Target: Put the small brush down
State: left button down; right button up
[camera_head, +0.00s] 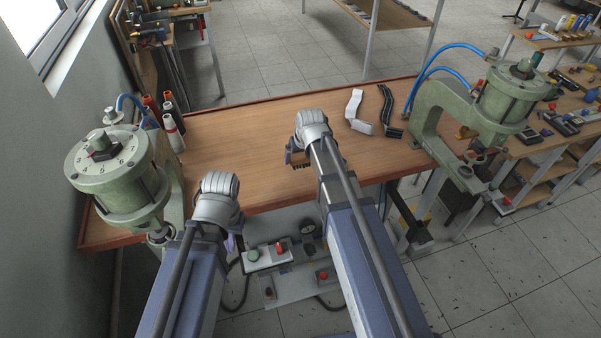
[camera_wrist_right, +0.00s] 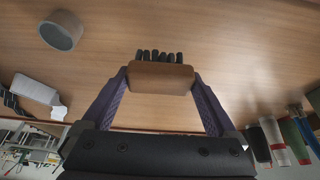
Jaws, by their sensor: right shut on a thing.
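The small brush (camera_wrist_right: 160,78) has a brown wooden block and a row of black bristles. In the right wrist view it sits between the two purple fingers of my right gripper, which is shut on it. In the head view my right gripper (camera_head: 299,158) is over the middle of the wooden bench (camera_head: 245,140), mostly hidden by its own wrist. I cannot tell exactly how high the brush is above the bench top. My left gripper (camera_head: 232,241) is at the bench's front edge at left; only a bit of purple finger shows, so its opening is hidden.
A grey round piece (camera_wrist_right: 61,31) lies on the bench near the brush. White (camera_head: 355,110) and black (camera_head: 387,108) strips lie at right. Green presses stand at the left (camera_head: 118,180) and right (camera_head: 505,100) ends. Bottles (camera_head: 172,122) stand at back left. Bare wood lies between.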

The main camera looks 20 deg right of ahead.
aim_at(301, 163)
jog(key=shift+f, duration=0.15)
notch_tip(301, 163, down, 4)
jog(key=b, duration=0.3)
jog(key=shift+b, duration=0.4)
jog(key=o, duration=0.8)
jog(key=shift+o, duration=0.7)
